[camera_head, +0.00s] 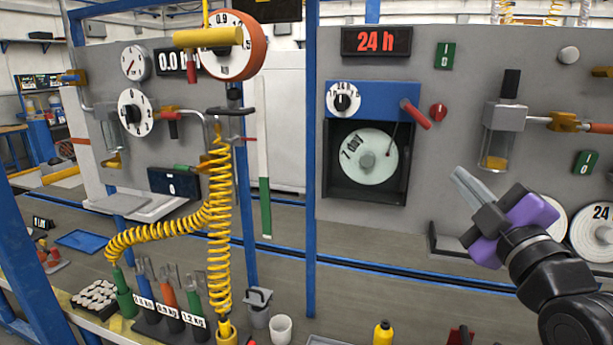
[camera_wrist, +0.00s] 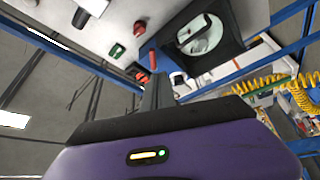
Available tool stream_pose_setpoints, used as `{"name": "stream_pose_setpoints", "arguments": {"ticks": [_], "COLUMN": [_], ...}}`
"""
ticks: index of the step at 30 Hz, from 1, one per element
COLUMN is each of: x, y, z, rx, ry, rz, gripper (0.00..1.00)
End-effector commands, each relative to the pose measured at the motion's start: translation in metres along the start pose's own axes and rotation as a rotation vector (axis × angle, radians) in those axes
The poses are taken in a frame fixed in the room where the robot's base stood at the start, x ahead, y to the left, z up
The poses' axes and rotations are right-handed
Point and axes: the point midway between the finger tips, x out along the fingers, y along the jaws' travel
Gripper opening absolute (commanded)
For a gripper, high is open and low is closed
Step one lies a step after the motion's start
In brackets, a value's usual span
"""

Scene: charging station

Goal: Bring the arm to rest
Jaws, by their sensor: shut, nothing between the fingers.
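My gripper (camera_head: 468,184) is at the right of the head view, at the end of my black arm with a purple wrist housing. Its fingers point up and to the left, and they are together with nothing between them. It is in front of the grey panel (camera_head: 464,60), below and right of the blue-topped chart recorder (camera_head: 374,100). In the wrist view the shut fingers (camera_wrist: 158,92) stick up from the purple housing, with the recorder beyond them. I see no contact between gripper and panel, but the gap is hard to judge.
A glass filter cylinder (camera_head: 496,150) and a red-handled lever (camera_head: 415,113) stick out from the panel near my gripper. Coiled yellow hoses (camera_head: 219,230) hang at the left. A white cup (camera_head: 280,329) and several coloured tools stand along the front. Blue posts (camera_head: 310,160) frame the station.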

Motion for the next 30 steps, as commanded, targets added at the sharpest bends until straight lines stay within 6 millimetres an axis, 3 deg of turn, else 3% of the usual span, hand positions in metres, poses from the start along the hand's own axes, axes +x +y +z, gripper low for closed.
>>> {"name": "stream_pose_setpoints", "arguments": {"ticks": [5,11,21,30], "x": [-0.029,-0.077,-0.186,-0.290], "y": [-0.014,-0.048,-0.122,-0.172], "z": [0.013,0.028,0.042,0.036], "rx": [0.243,0.507,0.870,1.056], "ry": [-0.010,-0.028,-0.087,-0.169], "rz": [0.091,0.166,0.220,0.185], "gripper": [0.00,0.00,0.00,0.00]}}
